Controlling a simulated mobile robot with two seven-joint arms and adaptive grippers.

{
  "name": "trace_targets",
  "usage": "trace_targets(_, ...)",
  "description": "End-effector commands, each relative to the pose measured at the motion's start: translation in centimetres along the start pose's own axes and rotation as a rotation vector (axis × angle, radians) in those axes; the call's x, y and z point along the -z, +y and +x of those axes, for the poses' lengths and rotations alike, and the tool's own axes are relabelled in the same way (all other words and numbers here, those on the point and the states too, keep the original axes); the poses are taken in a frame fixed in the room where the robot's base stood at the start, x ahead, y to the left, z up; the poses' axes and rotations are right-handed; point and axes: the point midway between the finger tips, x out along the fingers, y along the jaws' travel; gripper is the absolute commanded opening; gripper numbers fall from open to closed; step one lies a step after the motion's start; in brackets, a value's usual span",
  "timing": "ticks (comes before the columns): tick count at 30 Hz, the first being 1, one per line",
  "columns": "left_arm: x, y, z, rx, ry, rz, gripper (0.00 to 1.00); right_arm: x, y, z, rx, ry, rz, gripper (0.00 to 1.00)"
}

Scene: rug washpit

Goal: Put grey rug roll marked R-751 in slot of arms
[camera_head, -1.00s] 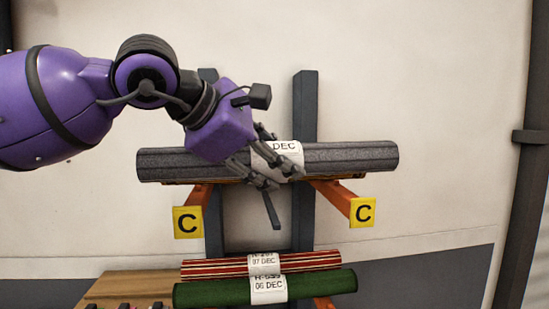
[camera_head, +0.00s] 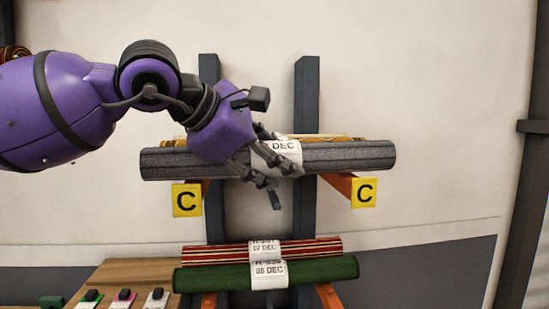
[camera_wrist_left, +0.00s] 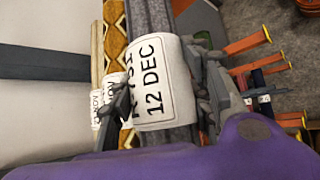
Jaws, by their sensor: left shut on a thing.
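The grey rug roll (camera_head: 350,156) lies level across the head view, just in front of the upper rack arms marked C (camera_head: 338,183). In the left wrist view its white label (camera_wrist_left: 160,80) reads 12 DEC, with the line above partly hidden. My left gripper (camera_head: 280,178) is shut around the roll's middle, at the label; its fingers also show in the wrist view (camera_wrist_left: 165,95). A yellow patterned roll (camera_head: 335,138) shows just behind the grey one. Whether the grey roll touches the arms is unclear. My right gripper is out of view.
Red striped (camera_head: 215,252) and green (camera_head: 215,278) rolls lie on lower arms. Two dark uprights (camera_head: 305,95) stand behind. A wooden surface with small tagged items (camera_head: 140,270) is at lower left. In the wrist view, more orange arms (camera_wrist_left: 247,45) stick out below.

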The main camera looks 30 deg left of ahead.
Motion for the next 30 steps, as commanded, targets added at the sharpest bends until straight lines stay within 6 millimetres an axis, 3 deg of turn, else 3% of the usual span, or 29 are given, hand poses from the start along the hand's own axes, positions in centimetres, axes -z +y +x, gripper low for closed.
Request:
trace_targets(3, 0.0, 0.0, 0.0, -0.002, -0.003, 0.0, 0.01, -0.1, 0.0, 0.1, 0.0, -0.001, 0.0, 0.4)
trace_targets(4, 0.0, 0.0, 0.0, -0.003, -0.002, 0.001, 0.49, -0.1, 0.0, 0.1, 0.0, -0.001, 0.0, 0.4)
trace_targets(8, 0.0, 0.0, 0.0, -0.002, -0.002, 0.0, 0.66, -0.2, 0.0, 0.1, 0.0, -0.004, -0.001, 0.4)
trace_targets(20, 0.1, -0.1, -0.2, 0.002, 0.0, -0.001, 0.67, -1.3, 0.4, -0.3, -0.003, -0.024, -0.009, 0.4)
trace_targets(26, -0.1, -0.1, -2.5, -0.001, -0.009, -0.003, 0.67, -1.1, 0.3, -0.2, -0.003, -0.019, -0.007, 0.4)
trace_targets(30, -0.1, 0.0, -5.8, -0.004, -0.007, 0.0, 0.67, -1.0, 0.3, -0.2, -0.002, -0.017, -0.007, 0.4)
